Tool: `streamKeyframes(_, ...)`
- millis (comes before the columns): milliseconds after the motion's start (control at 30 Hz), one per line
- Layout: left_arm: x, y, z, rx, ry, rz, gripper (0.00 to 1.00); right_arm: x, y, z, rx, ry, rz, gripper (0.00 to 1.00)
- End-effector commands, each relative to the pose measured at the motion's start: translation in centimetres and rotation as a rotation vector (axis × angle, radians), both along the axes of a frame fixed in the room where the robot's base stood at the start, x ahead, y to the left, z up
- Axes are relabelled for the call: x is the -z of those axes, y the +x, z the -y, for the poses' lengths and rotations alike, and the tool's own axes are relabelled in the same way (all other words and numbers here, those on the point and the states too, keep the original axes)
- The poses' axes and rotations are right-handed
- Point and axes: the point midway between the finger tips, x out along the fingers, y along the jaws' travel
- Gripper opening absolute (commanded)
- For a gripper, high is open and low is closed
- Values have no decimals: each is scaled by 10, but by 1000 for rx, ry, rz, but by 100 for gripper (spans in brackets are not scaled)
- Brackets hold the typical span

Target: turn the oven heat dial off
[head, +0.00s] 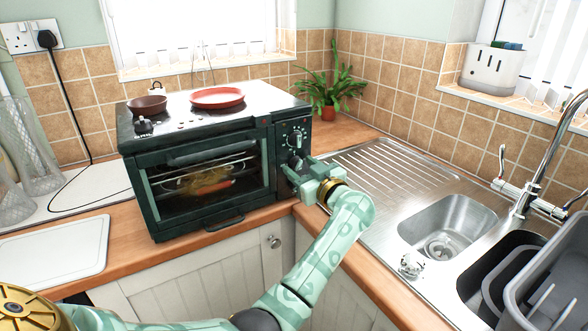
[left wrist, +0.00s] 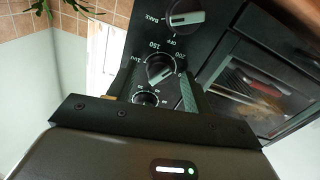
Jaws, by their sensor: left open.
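The black oven (head: 258,132) stands on the wooden counter, with its dials on a panel at the right of its glass door. The heat dial (left wrist: 159,69), marked 100, 150 and 200, shows in the left wrist view; I cannot tell its exact setting. My left gripper (left wrist: 158,88) is open, with one finger on each side of this dial in that view. Whether the fingers touch it I cannot tell. In the head view the left gripper (head: 312,178) is at the panel and hides its lower part. Another dial (left wrist: 185,14) is marked BAKE and OFF. My right gripper is not in view.
A brown bowl (head: 147,105) and a red plate (head: 217,97) sit on the oven. A potted plant (head: 328,92) stands behind it. The steel sink (head: 445,222) is at the right. A white board (head: 55,248) lies at the left.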

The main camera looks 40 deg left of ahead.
Motion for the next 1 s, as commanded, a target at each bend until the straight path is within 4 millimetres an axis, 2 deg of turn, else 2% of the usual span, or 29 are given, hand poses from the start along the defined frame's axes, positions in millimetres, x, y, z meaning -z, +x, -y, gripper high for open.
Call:
streamKeyframes(300, -1, 1, 0, 1, 0, 1, 51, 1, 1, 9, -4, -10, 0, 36)
streamKeyframes(333, -1, 1, 0, 1, 0, 1, 48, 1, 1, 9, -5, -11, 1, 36)
streamKeyframes(400, -1, 1, 0, 1, 0, 1, 29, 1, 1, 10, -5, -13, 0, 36)
streamKeyframes(500, -1, 1, -1, 1, 0, 1, 6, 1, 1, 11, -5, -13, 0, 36)
streamKeyframes(767, -2, 1, -1, 1, -6, 14, 6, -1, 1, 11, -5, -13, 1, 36)
streamKeyframes(1000, -4, 0, 0, 2, -45, 103, 6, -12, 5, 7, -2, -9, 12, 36)
